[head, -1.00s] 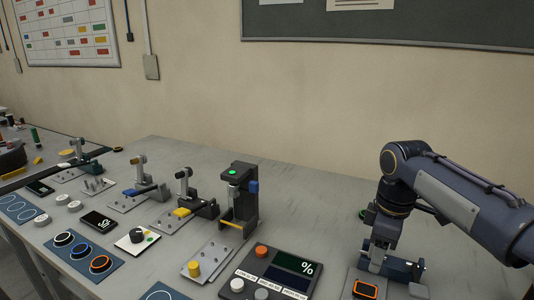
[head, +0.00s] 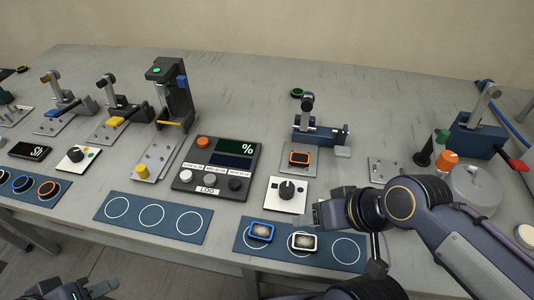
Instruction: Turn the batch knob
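A dark round knob (head: 287,190) with a light pointer mark stands on a white square plate right of the control panel. Another dark knob (head: 75,155) sits on a white plate with coloured dots at the left. I cannot read which is the batch knob. My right gripper (head: 316,213) is just to the right of and nearer than the first knob's plate, apart from the knob; its fingers are too unclear to tell open from shut. My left gripper (head: 80,291) is at the bottom left edge, partly cut off, far from both knobs.
A control panel (head: 248,185) with a % display and buttons stands left of the first knob. A blue clamp (head: 320,136) with an orange-rimmed piece (head: 299,157) is behind it. A blue mat (head: 340,262) with two watch-like pieces lies in front. Free table lies at the back.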

